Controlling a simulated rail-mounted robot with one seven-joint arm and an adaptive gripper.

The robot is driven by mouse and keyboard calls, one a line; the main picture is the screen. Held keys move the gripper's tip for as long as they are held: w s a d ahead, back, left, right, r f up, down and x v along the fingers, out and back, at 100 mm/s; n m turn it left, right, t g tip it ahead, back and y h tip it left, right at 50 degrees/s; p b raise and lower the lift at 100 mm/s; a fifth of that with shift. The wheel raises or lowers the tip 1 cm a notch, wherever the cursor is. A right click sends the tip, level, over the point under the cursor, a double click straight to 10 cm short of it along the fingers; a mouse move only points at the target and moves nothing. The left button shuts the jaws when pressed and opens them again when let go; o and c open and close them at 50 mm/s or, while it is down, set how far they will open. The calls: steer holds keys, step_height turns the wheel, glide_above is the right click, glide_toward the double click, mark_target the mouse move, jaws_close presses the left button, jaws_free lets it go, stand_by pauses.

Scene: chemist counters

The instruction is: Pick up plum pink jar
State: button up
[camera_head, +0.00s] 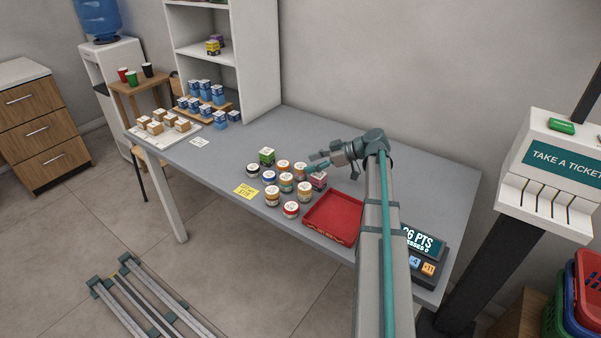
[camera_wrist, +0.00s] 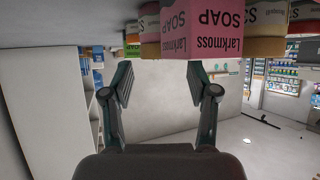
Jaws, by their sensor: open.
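Several small labelled jars stand in a cluster on the grey counter in the head view, among them a red jar (camera_head: 291,209) and an amber jar (camera_head: 304,190). I cannot tell a plum pink jar apart from the others there. A pink soap box (camera_head: 318,180) stands at the cluster's right edge, under my gripper (camera_head: 314,163). In the wrist view, which is upside down, the pink soap box (camera_wrist: 216,35) is large and close, with part-hidden jars (camera_wrist: 266,28) beside and behind it. My gripper (camera_wrist: 162,82) is open and empty, its fingers spread apart.
A red tray (camera_head: 334,217) lies right of the jars, with a points display (camera_head: 420,245) beyond it. A green box (camera_head: 266,156) stands at the cluster's back. A yellow card (camera_head: 246,191) lies at its left.

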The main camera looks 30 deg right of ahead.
mark_target(300, 166)
steer(key=shift+p+x, duration=0.6)
steer(key=shift+x, duration=1.95)
steer(key=shift+r, duration=0.1)
steer(key=c, duration=1)
steer(key=shift+r, duration=0.1)
